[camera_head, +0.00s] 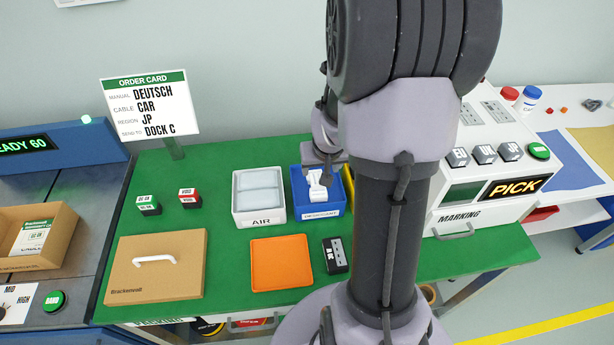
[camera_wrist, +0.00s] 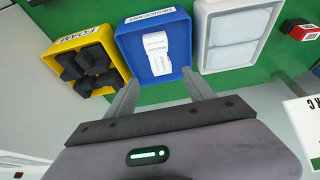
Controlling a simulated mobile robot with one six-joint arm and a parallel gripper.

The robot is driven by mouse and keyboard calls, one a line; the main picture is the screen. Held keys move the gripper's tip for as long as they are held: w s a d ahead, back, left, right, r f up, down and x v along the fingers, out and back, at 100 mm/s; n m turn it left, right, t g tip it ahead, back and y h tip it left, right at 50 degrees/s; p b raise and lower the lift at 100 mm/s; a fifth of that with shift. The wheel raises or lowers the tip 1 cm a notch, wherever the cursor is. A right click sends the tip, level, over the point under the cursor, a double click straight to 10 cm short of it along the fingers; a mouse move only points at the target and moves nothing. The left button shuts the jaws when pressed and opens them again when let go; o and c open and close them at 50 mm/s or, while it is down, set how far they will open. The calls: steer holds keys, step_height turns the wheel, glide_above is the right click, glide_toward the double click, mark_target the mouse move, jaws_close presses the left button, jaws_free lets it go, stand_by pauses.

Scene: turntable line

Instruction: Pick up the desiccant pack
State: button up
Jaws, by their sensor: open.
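The desiccant packs are small white printed packs (camera_wrist: 155,52) lying in the blue bin labelled DESICCANT (camera_wrist: 180,17). In the head view the white packs (camera_head: 317,185) and the blue bin (camera_head: 330,212) stand at the back middle of the green table. My gripper (camera_wrist: 155,82) is open, with its two fingers apart at the near edge of the blue bin in the wrist view. Nothing is between the fingertips. In the head view my arm hides part of the bin's surroundings.
The white AIR bin (camera_head: 262,217) stands left of the blue bin; the yellow FOAM bin (camera_wrist: 105,32) is on its other side. An orange tray (camera_head: 281,264), a dark labelled block (camera_head: 336,255) and a cardboard box (camera_head: 155,280) lie nearer. The marking machine (camera_head: 460,219) stands at right.

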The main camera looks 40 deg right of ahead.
steer(key=b, duration=0.2)
glide_above(318, 179)
steer(key=s+a, duration=0.2)
step_height(318, 179, down, 4)
steer(key=shift+s+d+f, duration=0.1)
steer(key=shift+s+f, duration=0.05)
steer(key=shift+f, duration=0.1)
steer(key=b+x, duration=0.2)
steer(key=x, duration=0.3)
steer(key=shift+s+f, duration=0.1)
steer(key=shift+f, duration=0.1)
steer(key=shift+r, duration=0.15)
jaws_close()
